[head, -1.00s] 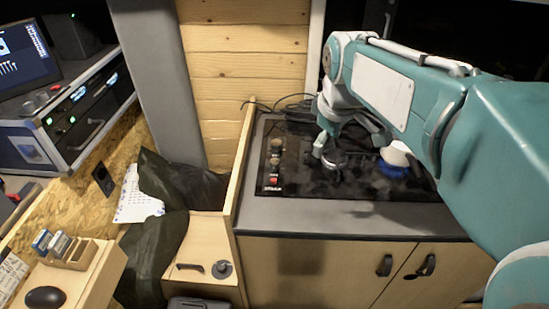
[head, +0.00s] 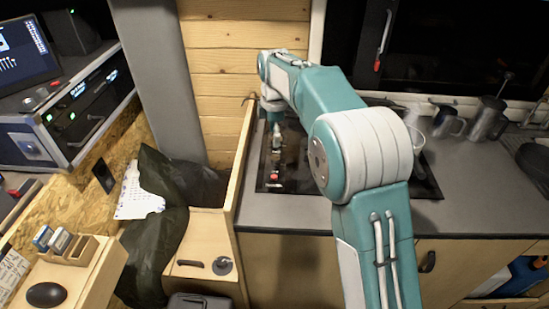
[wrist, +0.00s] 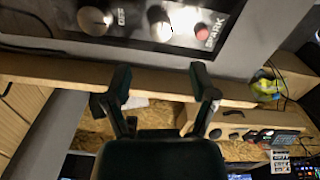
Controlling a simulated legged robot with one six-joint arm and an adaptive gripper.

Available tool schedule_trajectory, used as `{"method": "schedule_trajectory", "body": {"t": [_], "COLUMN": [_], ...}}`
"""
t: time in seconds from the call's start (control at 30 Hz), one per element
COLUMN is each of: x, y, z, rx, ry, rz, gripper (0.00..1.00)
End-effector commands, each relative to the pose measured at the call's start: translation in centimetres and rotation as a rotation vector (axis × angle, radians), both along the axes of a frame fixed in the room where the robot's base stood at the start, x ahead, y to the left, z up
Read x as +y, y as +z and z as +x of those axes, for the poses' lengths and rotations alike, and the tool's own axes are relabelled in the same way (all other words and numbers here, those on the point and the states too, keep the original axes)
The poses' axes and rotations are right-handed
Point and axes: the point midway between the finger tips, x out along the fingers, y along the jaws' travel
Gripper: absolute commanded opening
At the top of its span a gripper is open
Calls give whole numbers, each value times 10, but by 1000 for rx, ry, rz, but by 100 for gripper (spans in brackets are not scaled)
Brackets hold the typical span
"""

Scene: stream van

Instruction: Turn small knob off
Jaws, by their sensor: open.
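The dark cooktop (head: 300,183) is set in the grey counter, with a column of knobs at its left end. In the wrist view, one round knob (wrist: 94,20) is at upper left, a pale shiny knob (wrist: 160,22) is in the middle, and a red button or knob (wrist: 202,31) is beside the lettering. I cannot tell from their shapes which positions they are set to. My gripper (wrist: 158,72) is open and empty, its two fingers apart from the knobs in the picture.
A wooden partition (head: 242,165) rises close along the counter's left edge, and a plank wall (head: 225,60) stands behind. Metal mugs (head: 486,118) stand at the back right. The counter's front strip (head: 280,213) is clear.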

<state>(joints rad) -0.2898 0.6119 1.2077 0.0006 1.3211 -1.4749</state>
Motion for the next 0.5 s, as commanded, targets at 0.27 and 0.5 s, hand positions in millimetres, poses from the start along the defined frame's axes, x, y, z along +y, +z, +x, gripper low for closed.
{"method": "schedule_trajectory", "body": {"t": [0.27,0.5], "x": [0,0], "y": [-53,-83], "z": [-1,-1], "rx": [4,1], "ry": [-2,-2], "rz": [-2,-1], "gripper": [75,75]}}
